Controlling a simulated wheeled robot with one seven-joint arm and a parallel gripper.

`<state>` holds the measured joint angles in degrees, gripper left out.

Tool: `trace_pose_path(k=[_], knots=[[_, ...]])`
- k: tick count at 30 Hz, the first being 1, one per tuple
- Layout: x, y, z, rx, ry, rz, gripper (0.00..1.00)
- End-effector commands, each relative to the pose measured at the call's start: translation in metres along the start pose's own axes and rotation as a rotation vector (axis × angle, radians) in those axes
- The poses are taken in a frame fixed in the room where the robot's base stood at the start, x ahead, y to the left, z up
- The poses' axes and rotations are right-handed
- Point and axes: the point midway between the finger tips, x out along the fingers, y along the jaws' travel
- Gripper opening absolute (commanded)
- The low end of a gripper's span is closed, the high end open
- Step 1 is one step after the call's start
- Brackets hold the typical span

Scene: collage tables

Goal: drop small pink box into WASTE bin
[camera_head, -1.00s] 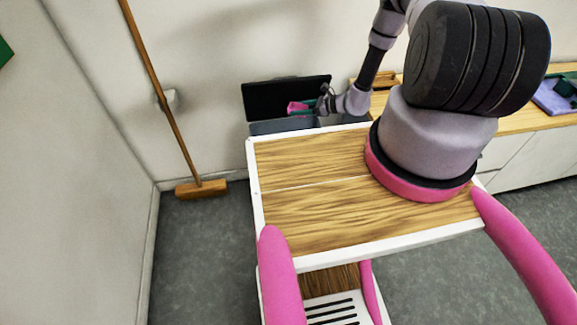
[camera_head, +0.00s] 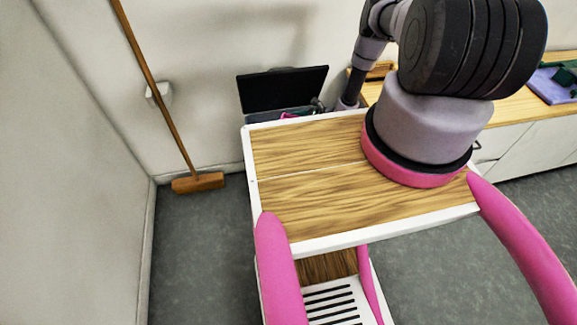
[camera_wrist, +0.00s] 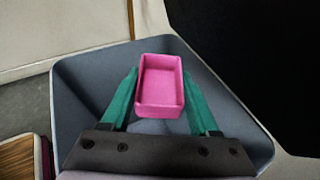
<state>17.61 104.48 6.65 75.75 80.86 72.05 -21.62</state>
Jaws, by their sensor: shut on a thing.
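The small pink box (camera_wrist: 160,87) is an open-topped tray between the green fingers of my gripper (camera_wrist: 160,95) in the wrist view. My gripper is shut on it. Below and around the box is the grey open bin (camera_wrist: 85,75), and the box appears over or within its mouth; its exact depth is hard to tell. In the head view the bin (camera_head: 262,117) stands behind my wooden top with its black lid (camera_head: 283,92) raised. Only a sliver of the pink box (camera_head: 289,115) shows there, and my gripper (camera_head: 316,107) is mostly hidden. No bin label is readable.
A broom (camera_head: 198,183) leans on the wall at the left. A wooden counter (camera_head: 520,113) stands at the right with a purple tray (camera_head: 551,86) on it. The grey floor (camera_head: 200,255) at the left is clear.

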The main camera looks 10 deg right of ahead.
Motion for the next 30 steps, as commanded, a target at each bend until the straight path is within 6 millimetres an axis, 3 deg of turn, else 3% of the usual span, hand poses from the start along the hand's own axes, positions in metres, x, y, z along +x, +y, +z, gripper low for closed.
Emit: trace_pose_path(k=[5,6,9,20,30], knots=[[0.000,0.000,0.000,0.000,0.000,0.000,0.10],[0.000,0.000,0.000,0.000,0.000,0.000,0.65],[0.000,0.000,0.000,0.000,0.000,0.000,0.96],[-0.005,-0.001,0.000,0.000,0.000,-0.002,0.96],[-0.058,-0.001,0.000,0.001,0.001,-0.003,0.96]])
